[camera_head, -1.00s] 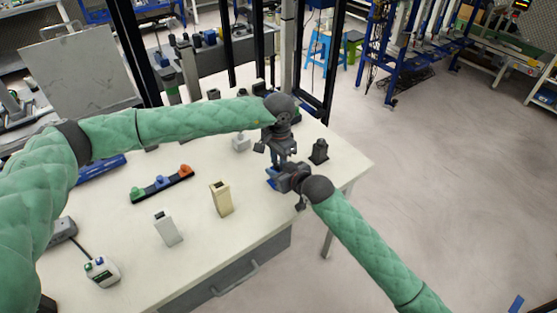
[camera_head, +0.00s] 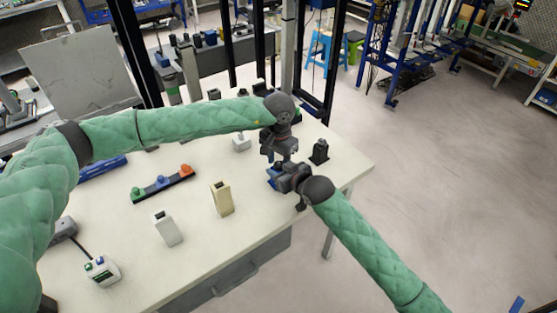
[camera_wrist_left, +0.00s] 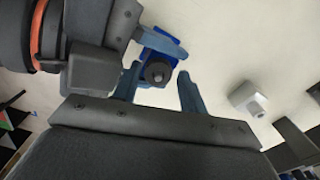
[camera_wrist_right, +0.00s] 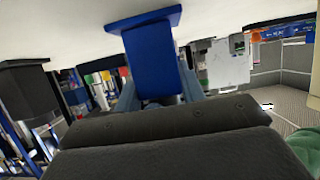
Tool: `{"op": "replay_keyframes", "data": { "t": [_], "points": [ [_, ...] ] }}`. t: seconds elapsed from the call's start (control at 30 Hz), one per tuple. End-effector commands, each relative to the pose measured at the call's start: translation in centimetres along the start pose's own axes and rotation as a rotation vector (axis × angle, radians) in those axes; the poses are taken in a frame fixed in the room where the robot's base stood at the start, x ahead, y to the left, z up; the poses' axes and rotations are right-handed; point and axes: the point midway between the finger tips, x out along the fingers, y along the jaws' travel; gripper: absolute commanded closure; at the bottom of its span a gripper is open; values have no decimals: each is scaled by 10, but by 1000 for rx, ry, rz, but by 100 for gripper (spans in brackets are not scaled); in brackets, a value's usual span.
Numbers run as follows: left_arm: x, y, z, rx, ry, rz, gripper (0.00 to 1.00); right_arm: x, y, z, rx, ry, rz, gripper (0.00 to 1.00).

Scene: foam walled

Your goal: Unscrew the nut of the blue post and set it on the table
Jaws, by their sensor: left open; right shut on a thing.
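The blue post (camera_wrist_right: 150,62) stands on the table with its square base; in the head view only a bit of blue (camera_head: 272,173) shows beside my grippers. The dark round nut (camera_wrist_left: 157,73) sits on top of the post in the left wrist view, with a small grey stud end at its middle. My left gripper (camera_wrist_left: 160,72) is open above it, one finger on each side of the nut, with gaps visible. It also shows in the head view (camera_head: 279,153). My right gripper (camera_wrist_right: 158,88) is shut on the post from the side, below the nut.
On the table (camera_head: 120,230) stand a black post (camera_head: 319,152), a white block (camera_head: 241,142), a beige block (camera_head: 221,199), a white block (camera_head: 167,228) and a rack with coloured pegs (camera_head: 163,183). Bare table lies between them and along the front edge.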

Motion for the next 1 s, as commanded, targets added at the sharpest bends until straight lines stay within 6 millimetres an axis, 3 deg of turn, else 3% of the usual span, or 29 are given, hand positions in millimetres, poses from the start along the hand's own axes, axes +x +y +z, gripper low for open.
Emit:
{"op": "replay_keyframes", "data": {
  "t": [0.17, 0.5, 0.57, 0.6, 1.0],
  "points": [
    [-7, 3, 0, 5, 1, 3, 50, 1, 0, 0, 0, -1, 0, 100],
    [-44, 3, 0, 5, 2, 3, 50, 1, 0, 1, 0, -2, 0, 100],
    [-46, 3, 0, 6, 1, 3, 62, 1, 0, 1, 0, -2, 0, 100],
    [-47, 3, 0, 11, 1, 2, 62, 1, 0, 1, 0, -2, 0, 100],
    [-77, 2, 0, 262, 2, 2, 62, 0, 0, 1, 0, -1, 0, 100]
  ]
}}
